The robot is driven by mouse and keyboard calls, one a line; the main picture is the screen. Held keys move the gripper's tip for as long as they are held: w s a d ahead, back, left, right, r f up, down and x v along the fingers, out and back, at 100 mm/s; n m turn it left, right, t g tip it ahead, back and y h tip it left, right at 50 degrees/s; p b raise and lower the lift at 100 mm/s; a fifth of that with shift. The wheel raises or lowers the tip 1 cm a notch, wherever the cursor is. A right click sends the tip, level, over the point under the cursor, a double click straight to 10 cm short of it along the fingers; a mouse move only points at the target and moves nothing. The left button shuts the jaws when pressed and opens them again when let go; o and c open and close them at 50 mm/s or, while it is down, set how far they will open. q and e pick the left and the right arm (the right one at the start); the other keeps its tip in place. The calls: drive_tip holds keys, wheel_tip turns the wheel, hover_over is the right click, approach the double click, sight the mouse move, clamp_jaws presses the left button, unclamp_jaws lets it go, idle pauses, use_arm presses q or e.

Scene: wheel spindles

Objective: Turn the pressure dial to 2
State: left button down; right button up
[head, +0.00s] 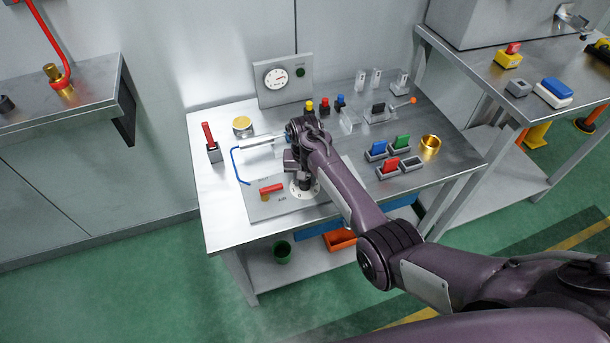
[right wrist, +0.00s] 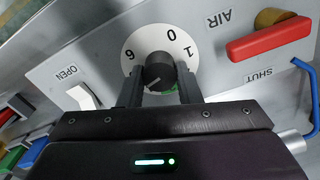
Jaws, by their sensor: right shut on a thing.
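The pressure dial is a dark round knob (right wrist: 159,70) on a white numbered disc (right wrist: 138,40) in the right wrist view. The figures 6, 0 and 1 show; the near side of the disc is hidden by my gripper, with a bit of green there. I cannot tell clearly where the knob's mark points. My right gripper (right wrist: 161,88) is shut on the knob, one finger on each side. In the head view the white disc (head: 303,194) shows partly below my right gripper (head: 304,185). My left gripper is not in view.
A red AIR handle (right wrist: 270,40) sits close beside the dial, with a white switch (right wrist: 83,97) on the other side. A round gauge (head: 277,77) stands at the table's back. Blue, green and red blocks (head: 390,167) in trays and a brass ring (head: 430,145) lie to the right.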

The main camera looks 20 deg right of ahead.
drive_tip(key=n+p, duration=0.1)
drive_tip(key=n, duration=0.1)
drive_tip(key=shift+r+n, duration=0.2)
drive_tip(key=shift+n, duration=0.2)
drive_tip(key=n+p, duration=0.1)
drive_tip(key=n, duration=0.1)
drive_tip(key=shift+n, duration=0.4)
drive_tip(key=n+p, duration=0.1)
drive_tip(key=n, duration=0.2)
drive_tip(key=shift+a+f+n, duration=0.1)
drive_tip(key=shift+n, duration=0.2)
drive_tip(key=n, duration=0.2)
drive_tip(key=shift+n, duration=0.4)
drive_tip(key=n, duration=0.2)
drive_tip(key=shift+n, duration=0.3)
drive_tip(key=n, duration=0.3)
drive_tip(key=shift+f+n, duration=0.1)
drive_tip(key=shift+n, duration=0.2)
drive_tip(key=n, duration=0.2)
drive_tip(key=n+b, duration=0.1)
drive_tip(key=n, duration=0.2)
drive_tip(key=shift+s+a+n, duration=0.15)
drive_tip(key=shift+n, duration=0.15)
